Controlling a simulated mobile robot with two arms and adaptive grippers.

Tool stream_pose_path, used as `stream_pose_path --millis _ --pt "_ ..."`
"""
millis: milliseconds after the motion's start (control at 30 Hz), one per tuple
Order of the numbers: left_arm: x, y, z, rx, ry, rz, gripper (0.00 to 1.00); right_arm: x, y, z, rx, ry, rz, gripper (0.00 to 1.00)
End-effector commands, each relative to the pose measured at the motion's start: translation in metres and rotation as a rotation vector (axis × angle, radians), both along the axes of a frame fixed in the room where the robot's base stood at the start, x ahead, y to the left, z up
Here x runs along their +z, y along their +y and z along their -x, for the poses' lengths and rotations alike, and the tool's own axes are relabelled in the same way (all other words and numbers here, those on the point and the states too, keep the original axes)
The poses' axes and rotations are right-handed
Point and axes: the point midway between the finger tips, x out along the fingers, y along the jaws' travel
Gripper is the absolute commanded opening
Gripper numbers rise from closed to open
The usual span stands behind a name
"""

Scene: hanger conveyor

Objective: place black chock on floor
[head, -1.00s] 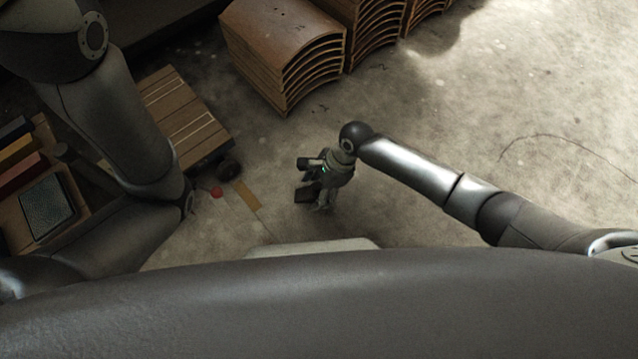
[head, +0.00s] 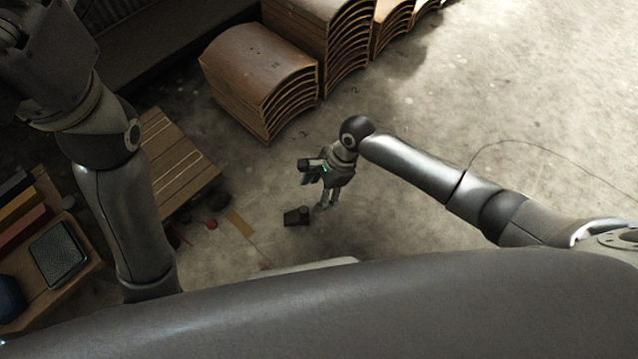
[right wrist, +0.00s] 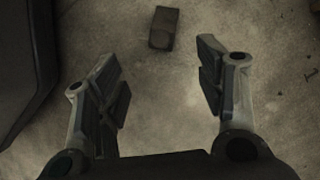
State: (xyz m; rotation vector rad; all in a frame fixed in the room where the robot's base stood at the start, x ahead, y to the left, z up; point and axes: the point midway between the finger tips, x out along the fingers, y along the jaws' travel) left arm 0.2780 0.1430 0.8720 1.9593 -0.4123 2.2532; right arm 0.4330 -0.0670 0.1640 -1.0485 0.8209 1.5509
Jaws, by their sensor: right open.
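The black chock (head: 297,216) is a small dark block lying on the concrete floor in the head view. It also shows in the right wrist view (right wrist: 164,28), near the top, beyond the fingertips and touching neither. My right gripper (head: 325,206) hangs just right of the chock in the head view. In the right wrist view its two fingers (right wrist: 163,75) are spread wide with only bare floor between them. My left arm comes in from the left in the head view, but I cannot make out its gripper's fingers.
Stacks of curved brown panels (head: 262,80) stand behind. Open floor (head: 500,110) lies to the right.

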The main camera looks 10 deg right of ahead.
Motion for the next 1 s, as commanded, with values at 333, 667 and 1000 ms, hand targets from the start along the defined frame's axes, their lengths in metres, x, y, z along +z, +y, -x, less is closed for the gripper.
stream_pose_path --millis 333,667,1000 --pt "-0.003 0.0 -0.003 -0.001 0.015 0.002 0.0 0.007 -0.003 0.0 0.001 0.002 0.001 0.63" --pt "-0.003 0.0 -0.003 -0.002 0.016 0.001 0.0 0.097 0.073 -0.074 0.212 -0.55 -0.215 0.63" --pt "-0.003 0.0 -0.003 -0.002 0.016 0.001 0.0 0.424 0.107 -0.127 0.406 -1.973 -0.158 0.63"
